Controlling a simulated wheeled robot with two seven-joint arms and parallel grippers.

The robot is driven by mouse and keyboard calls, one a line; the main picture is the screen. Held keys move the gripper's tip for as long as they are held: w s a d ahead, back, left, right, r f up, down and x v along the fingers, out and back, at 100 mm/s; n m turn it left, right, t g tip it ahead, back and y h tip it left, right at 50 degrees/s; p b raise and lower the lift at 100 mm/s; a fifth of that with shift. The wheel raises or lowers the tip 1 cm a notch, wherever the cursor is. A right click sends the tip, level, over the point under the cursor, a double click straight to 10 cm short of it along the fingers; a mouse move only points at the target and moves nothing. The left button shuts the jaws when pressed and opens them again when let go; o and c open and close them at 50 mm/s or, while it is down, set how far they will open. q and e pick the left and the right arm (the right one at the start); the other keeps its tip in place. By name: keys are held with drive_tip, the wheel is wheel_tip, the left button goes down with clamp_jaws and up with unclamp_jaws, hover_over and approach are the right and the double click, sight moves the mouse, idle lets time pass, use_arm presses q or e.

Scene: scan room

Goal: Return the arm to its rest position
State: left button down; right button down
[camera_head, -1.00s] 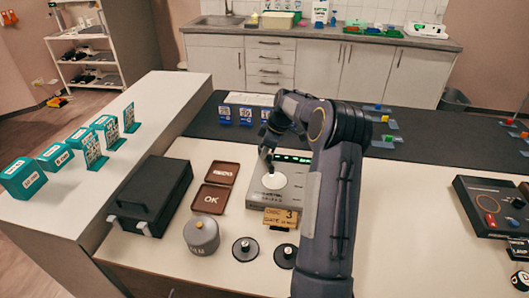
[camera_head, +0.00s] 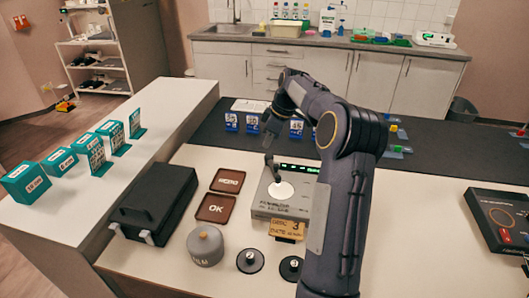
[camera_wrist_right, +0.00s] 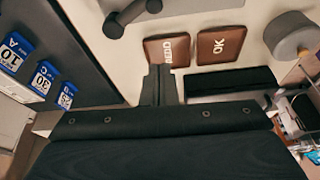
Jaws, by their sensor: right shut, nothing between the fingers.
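My right arm rises from the lower right of the head view, bends at a dark elbow, and reaches back over the bench. Its gripper (camera_head: 268,132) points down above the dark mat, behind the scale (camera_head: 262,204) and its white pan (camera_head: 281,190). In the right wrist view the fingers (camera_wrist_right: 160,84) are together with nothing between them. They appear in front of the brown REDO tray (camera_wrist_right: 167,49), beside the brown OK tray (camera_wrist_right: 220,45). My left gripper is in neither view.
A dark knobbed piece (camera_head: 268,160) stands by the scale, close below the gripper. A black case (camera_head: 152,203), a grey lidded pot (camera_head: 205,245) and two black discs (camera_head: 250,260) are nearby. Blue number cards (camera_head: 232,122) stand on the mat. A black device (camera_head: 503,222) lies right.

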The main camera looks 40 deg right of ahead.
drive_tip(key=shift+v, duration=0.8)
drive_tip(key=s+a+r+m, duration=0.1)
drive_tip(key=s+a+r, duration=0.15)
drive_tip(key=a, duration=0.25)
drive_tip(key=s+a+r+m+t, duration=0.1)
drive_tip(key=s+a+r, duration=0.15)
drive_tip(key=a, duration=0.35)
drive_tip(key=s+a+r+m, duration=0.1)
drive_tip(key=s+a, duration=0.3)
drive_tip(key=a, duration=0.1)
drive_tip(key=s+a+f+m+y, duration=0.1)
drive_tip(key=s+a+f, duration=0.3)
drive_tip(key=s+a, duration=0.4)
drive_tip(key=s+a+f+m+t, duration=0.1)
drive_tip(key=s+a+f+m, duration=0.3)
drive_tip(key=s+a, duration=0.4)
drive_tip(key=shift+s+y, duration=0.4)
drive_tip(key=shift+s, duration=0.6)
